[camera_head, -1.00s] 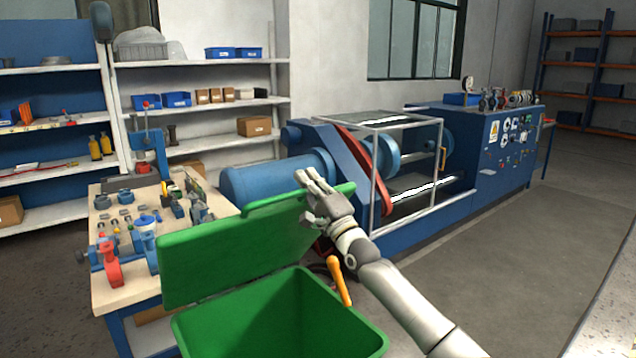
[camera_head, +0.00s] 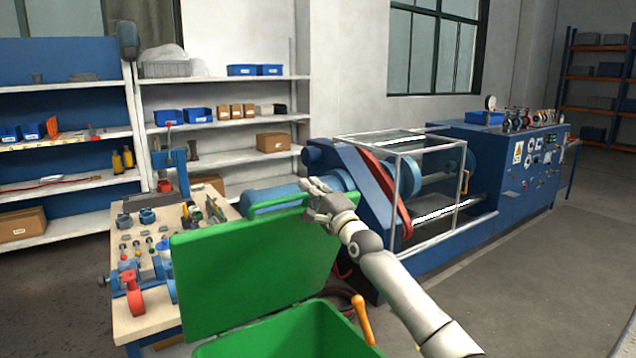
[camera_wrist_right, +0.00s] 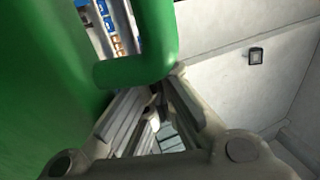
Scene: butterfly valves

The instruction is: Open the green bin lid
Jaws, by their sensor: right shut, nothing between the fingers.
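The green bin (camera_head: 290,335) stands at the bottom centre of the head view, its mouth partly cut off by the lower edge. Its green lid (camera_head: 255,265) stands raised, nearly upright, with a bar handle along its top edge. My right gripper (camera_head: 312,192) is at the lid's upper right corner, beside the handle end. In the right wrist view the gripper fingers (camera_wrist_right: 155,105) are shut with nothing between them, close to the green handle (camera_wrist_right: 150,50). I cannot tell whether they touch it. My left gripper is not in view.
A workbench (camera_head: 150,318) with valves and small parts stands left of the bin. A blue machine with a clear guard (camera_head: 430,185) stands behind to the right. Shelves (camera_head: 225,125) line the back wall. Open floor (camera_head: 560,270) lies at the right.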

